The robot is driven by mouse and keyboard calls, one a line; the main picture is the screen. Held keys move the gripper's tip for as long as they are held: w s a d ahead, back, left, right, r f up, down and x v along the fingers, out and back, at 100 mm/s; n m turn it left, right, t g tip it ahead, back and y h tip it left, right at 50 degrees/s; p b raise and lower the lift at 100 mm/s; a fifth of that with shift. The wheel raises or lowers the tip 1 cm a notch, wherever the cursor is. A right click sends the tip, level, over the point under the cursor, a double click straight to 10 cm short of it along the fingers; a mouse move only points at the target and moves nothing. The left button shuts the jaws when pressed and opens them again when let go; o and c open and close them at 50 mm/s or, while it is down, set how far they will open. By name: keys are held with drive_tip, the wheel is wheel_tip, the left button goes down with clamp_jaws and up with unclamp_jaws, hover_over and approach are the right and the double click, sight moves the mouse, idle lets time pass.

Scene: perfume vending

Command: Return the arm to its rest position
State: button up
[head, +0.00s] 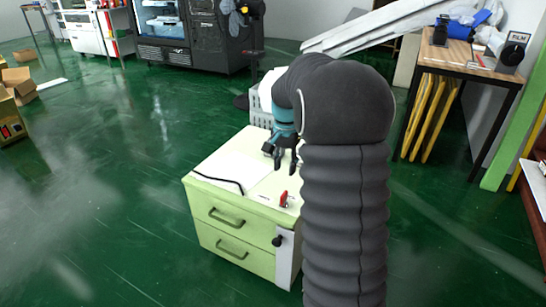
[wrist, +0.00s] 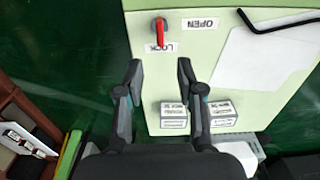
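My gripper (head: 282,158) hangs just above the top of a pale green cabinet with drawers (head: 235,238) in the head view. In the wrist view my gripper (wrist: 160,72) has its two black fingers apart, with nothing between them. A red handle (wrist: 160,33) on the cabinet top lies beyond the fingertips, beside labels reading OPEN and LOCK. The red handle also shows in the head view (head: 284,200), near the cabinet's front right corner. My dark ribbed arm covers the right part of the cabinet in the head view.
A white sheet (wrist: 262,65) with a black rod (wrist: 280,21) lies on the cabinet top. Two small labelled boxes (wrist: 222,113) sit near the fingers. A wooden table (head: 470,62) stands at the right. Open green floor (head: 100,170) lies to the left.

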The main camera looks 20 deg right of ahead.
drive_tip(key=s+a+r+n+t, duration=0.2)
drive_tip(key=s+a+r+n, duration=0.2)
drive_tip(key=s+a, duration=0.4)
drive_tip(key=s+a+r+n+t, duration=0.3)
drive_tip(key=s+a+n, duration=0.3)
drive_tip(key=s, duration=1.4)
drive_tip(key=a, duration=0.2)
drive_tip(key=shift+a+r+n+t, duration=0.3)
drive_tip(key=shift+r, duration=0.05)
drive_tip(key=shift+s, duration=0.1)
